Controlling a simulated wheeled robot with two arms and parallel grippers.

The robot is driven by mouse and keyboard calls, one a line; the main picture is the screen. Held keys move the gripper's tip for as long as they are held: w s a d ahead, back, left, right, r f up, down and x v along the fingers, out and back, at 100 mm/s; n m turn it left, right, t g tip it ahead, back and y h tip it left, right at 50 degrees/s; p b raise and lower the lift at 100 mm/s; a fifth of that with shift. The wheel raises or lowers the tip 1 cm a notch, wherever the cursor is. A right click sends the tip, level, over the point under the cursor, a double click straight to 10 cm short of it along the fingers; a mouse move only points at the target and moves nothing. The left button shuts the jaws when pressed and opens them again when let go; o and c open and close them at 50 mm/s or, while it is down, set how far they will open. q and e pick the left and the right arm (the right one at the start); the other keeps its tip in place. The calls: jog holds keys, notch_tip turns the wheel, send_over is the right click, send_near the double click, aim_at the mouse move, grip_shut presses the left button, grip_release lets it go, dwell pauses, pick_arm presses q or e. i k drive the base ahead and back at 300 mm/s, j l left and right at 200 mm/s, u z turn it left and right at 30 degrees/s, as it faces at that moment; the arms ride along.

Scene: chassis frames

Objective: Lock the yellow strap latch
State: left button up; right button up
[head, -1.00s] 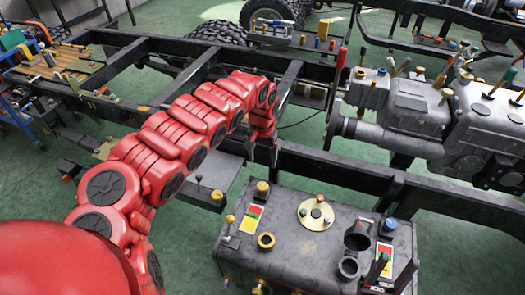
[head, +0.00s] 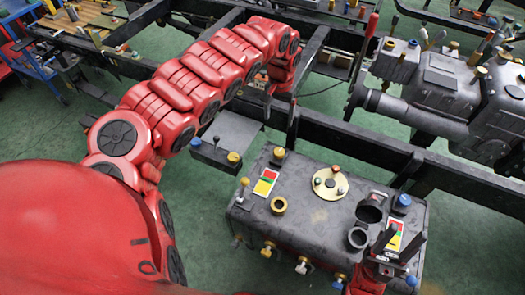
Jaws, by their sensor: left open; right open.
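No part stands out clearly as the yellow strap latch. My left gripper (head: 268,98) hangs at the end of the red arm by the black chassis rail, beyond the tank. It is small and partly dark against the frame; I see nothing held. My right gripper (head: 396,246) is at the lower right, over the tank's right end, its black fingers apart and empty.
The black chassis rail (head: 350,143) runs behind the tank to the right. A grey engine and gearbox (head: 437,90) stand at the upper right. Green floor (head: 60,140) is open at the left.

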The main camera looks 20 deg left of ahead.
aim_at(244, 182)
jog(key=u, duration=0.85)
